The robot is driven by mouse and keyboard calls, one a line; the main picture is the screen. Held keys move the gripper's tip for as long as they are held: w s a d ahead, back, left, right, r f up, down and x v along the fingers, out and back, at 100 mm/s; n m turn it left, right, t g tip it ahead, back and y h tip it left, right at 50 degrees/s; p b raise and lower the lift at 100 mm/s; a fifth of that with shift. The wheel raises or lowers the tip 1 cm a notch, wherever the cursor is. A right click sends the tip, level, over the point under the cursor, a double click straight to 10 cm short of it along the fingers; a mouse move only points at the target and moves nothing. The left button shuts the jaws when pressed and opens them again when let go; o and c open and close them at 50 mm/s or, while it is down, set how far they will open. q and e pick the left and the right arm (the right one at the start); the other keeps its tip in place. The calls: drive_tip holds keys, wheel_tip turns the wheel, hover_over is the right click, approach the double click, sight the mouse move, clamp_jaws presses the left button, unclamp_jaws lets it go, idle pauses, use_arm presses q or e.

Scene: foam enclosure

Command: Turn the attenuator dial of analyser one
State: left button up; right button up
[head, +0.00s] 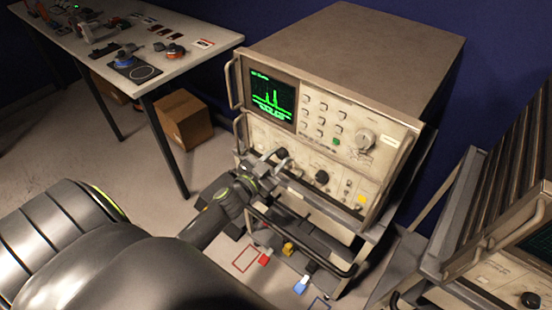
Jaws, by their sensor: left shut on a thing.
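Analyser one (345,60) is a big beige cabinet with a green trace on its screen (268,100). It stands on a low cart. My left gripper (274,162) reaches in from the left to the lower front panel. It is shut on a small dark dial (282,153), which appears to be the attenuator dial; its lettering is too small to read. The fingers partly hide the dial, so its pointer cannot be read. Another black knob (322,177) sits to its right, and a large pale knob (365,138) is on the upper panel. My right gripper is not in view.
A second instrument (505,285) on a cart stands at the right. A white table (200,38) with small parts is at the upper left, with a cardboard box (183,121) beneath.

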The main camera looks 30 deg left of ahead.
use_arm(q)
drive_tip(key=m, duration=0.6)
drive_tip(key=shift+m, duration=0.4)
idle(0.4)
drive_tip(key=o, duration=1)
drive_tip(key=shift+c, duration=0.2)
drive_tip(key=s+a+b, duration=0.1)
drive_tip(key=s+b, duration=1.3)
drive_tip(key=s, duration=0.3)
drive_tip(key=shift+s+a+b, duration=0.15)
drive_tip(key=shift+b, duration=0.15)
